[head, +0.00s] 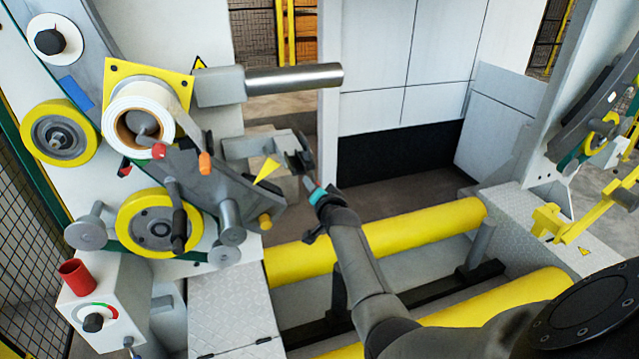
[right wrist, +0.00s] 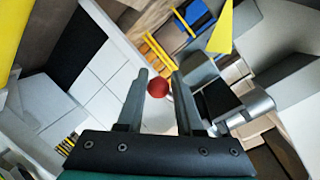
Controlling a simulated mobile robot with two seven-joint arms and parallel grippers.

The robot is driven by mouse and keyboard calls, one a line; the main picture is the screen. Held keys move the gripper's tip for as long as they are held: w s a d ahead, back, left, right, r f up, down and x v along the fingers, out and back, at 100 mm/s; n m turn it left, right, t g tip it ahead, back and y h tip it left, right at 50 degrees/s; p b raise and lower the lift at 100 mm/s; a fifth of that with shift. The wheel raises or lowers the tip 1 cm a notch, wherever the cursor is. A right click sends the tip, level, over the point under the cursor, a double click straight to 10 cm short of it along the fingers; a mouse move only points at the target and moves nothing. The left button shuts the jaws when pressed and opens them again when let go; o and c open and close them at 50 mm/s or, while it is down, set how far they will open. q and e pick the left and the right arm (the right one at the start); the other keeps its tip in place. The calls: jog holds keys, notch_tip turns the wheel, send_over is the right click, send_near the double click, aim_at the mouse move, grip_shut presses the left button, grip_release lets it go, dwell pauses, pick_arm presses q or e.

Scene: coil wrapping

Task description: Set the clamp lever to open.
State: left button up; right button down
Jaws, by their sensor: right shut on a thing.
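My right gripper (head: 297,160) reaches to the grey block assembly (head: 250,146) on the machine's front, beside a yellow triangular pointer (head: 266,170). In the right wrist view, a red ball knob (right wrist: 158,88), seemingly the clamp lever's end, shows between the two fingertips (right wrist: 160,80). The jaws are shut on it, though a gap seems to show on its right side. The lever's shaft and its set position cannot be made out. In the head view my gripper hides the knob. My left gripper is not in view.
A white roll (head: 138,112) sits on a yellow square plate to the left. A steel bar (head: 295,78) sticks out above my gripper. Yellow rollers (head: 420,232) lie below my arm. A control box (head: 105,300) stands at lower left. Open floor lies behind my gripper.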

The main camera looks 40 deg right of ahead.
jog(key=shift+w+r+m+t, duration=0.2)
jog(key=shift+r+m+t, duration=0.15)
jog(key=shift+r, duration=0.2)
jog(key=c, duration=0.8)
grip_release()
jog(key=o, duration=0.3)
jog(key=shift+f, duration=0.15)
jog(key=shift+s+a+f, duration=0.1)
jog(key=shift+a+f, duration=0.05)
jog(key=shift+s+a, duration=0.2)
jog(key=shift+s, duration=0.2)
jog(key=p+v, duration=0.2)
jog(key=v, duration=1.2)
jog(key=shift+s+r, duration=0.15)
jog(key=shift+r, duration=0.25)
